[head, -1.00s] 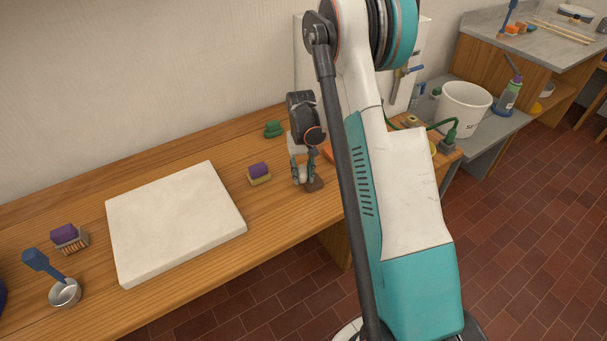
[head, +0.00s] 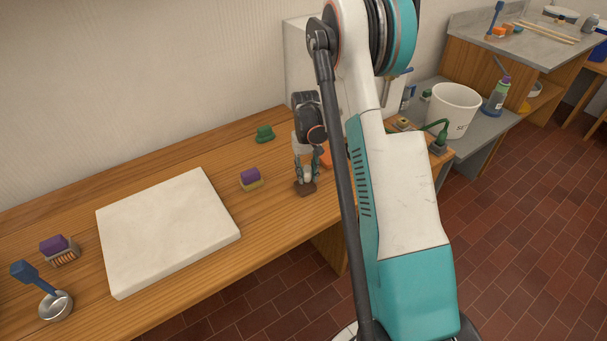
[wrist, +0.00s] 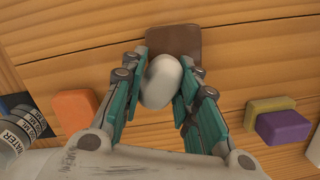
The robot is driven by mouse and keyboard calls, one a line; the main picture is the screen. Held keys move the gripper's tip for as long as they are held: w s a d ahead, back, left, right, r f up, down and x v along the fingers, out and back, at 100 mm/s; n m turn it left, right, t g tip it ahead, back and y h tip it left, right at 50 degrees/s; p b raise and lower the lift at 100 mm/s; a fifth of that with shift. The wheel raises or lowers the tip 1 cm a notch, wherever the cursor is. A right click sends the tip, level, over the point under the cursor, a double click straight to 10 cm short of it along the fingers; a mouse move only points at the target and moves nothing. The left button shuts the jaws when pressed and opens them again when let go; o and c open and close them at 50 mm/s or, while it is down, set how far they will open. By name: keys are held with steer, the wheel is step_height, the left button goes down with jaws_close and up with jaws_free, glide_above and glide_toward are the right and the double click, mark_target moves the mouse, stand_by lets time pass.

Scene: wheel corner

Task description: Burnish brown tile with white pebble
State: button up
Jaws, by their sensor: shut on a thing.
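The white pebble (wrist: 161,82) is between the two fingers of my gripper (wrist: 160,88) in the wrist view, and the fingers are shut on it. The brown tile (wrist: 173,44) lies flat on the wooden bench, just beyond and partly under the pebble. In the head view, my gripper (head: 306,178) points down over the brown tile (head: 305,189) on the right part of the bench. The pebble is mostly hidden there by the fingers. Whether the pebble touches the tile I cannot tell.
A purple and yellow sponge (head: 251,179) lies left of my gripper. An orange block (wrist: 76,110) lies on its other side. A green object (head: 264,133) sits at the back.

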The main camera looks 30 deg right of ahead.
steer(key=shift+d, duration=0.35)
steer(key=shift+r, duration=0.1)
steer(key=shift+r+p, duration=1.6)
steer(key=shift+r, duration=1.3)
steer(key=shift+a, duration=0.1)
